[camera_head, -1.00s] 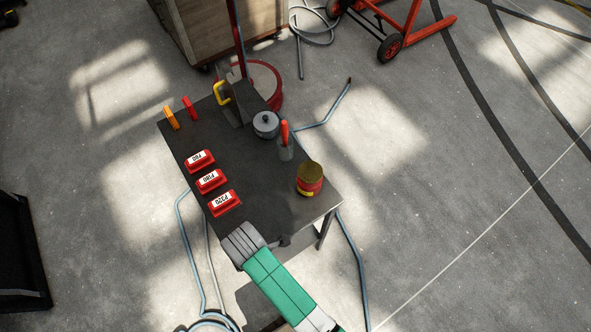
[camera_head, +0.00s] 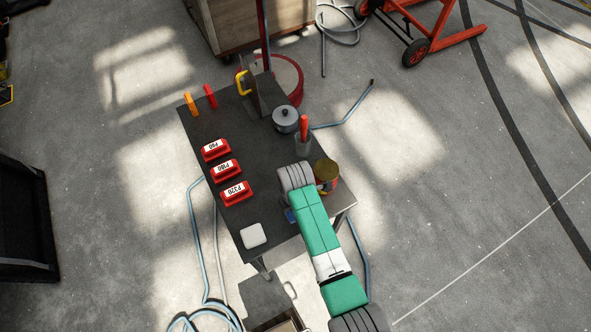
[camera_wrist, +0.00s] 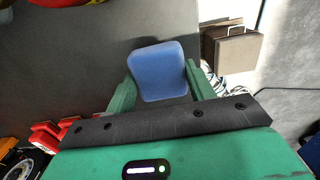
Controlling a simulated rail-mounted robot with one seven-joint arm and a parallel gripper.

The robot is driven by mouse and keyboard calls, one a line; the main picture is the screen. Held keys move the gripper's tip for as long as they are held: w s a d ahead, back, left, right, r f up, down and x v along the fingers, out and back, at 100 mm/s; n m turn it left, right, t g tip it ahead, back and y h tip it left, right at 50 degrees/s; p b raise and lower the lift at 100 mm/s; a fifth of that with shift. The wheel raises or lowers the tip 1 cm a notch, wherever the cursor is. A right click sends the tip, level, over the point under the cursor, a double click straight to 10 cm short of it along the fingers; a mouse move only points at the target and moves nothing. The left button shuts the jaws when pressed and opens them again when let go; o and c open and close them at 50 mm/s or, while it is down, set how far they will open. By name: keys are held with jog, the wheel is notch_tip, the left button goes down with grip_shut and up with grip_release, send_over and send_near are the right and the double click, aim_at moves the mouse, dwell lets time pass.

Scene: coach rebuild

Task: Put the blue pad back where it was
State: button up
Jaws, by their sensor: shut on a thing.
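The blue pad (camera_wrist: 160,71) is a rounded block between the two green fingers of my gripper (camera_wrist: 162,82) in the wrist view. My gripper is shut on it. In the head view only a small blue part of the pad (camera_head: 290,215) shows beside my arm, over the front right part of the dark table (camera_head: 262,205). My fingers are mostly hidden there by my own wrist. I cannot tell how far the pad is above the tabletop. A white pad (camera_head: 253,235) lies at the table's front left corner.
Three red labelled blocks (camera_head: 225,170) line the table's left side. A red and yellow tin (camera_head: 327,172) is close beside my arm. A cup with a red-handled tool (camera_head: 303,143) and a lidded grey pot (camera_head: 285,119) stand behind. Bare tabletop lies in the middle.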

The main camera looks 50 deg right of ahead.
jog(key=f, duration=0.2)
jog(key=shift+s+a+f, duration=0.15)
jog(key=shift+a+f, duration=0.1)
jog(key=shift+f, duration=0.1)
jog(key=shift+d+r, duration=0.1)
jog(key=o, duration=0.5)
jog(key=shift+f, duration=0.2)
jog(key=o, duration=0.4)
notch_tip(320, 180, up, 12)
jog(key=shift+r+p, duration=0.2)
jog(key=shift+p, duration=0.9)
